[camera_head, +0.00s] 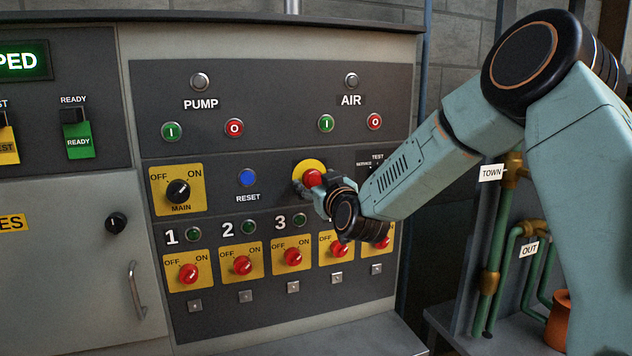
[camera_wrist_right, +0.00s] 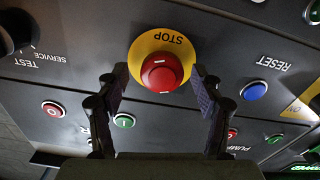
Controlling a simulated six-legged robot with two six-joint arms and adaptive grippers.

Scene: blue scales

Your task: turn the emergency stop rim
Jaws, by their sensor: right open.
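The emergency stop is a red mushroom button (camera_head: 313,178) on a round yellow plate (camera_head: 303,167) in the middle of the control panel. In the right wrist view the red button (camera_wrist_right: 161,74) sits upside down on its yellow plate marked STOP (camera_wrist_right: 160,40). My right gripper (camera_head: 318,186) is at the button in the head view. In the right wrist view its two fingers (camera_wrist_right: 160,88) are spread, one on each side of the button's lower part. I cannot tell whether they touch the rim. My left gripper is not in view.
A blue RESET button (camera_head: 247,178) is left of the stop. Several red rotary switches (camera_head: 242,265) on yellow plates line the panel below. A MAIN knob (camera_head: 178,191) is at left. Green pipes (camera_head: 490,270) stand at right behind my arm.

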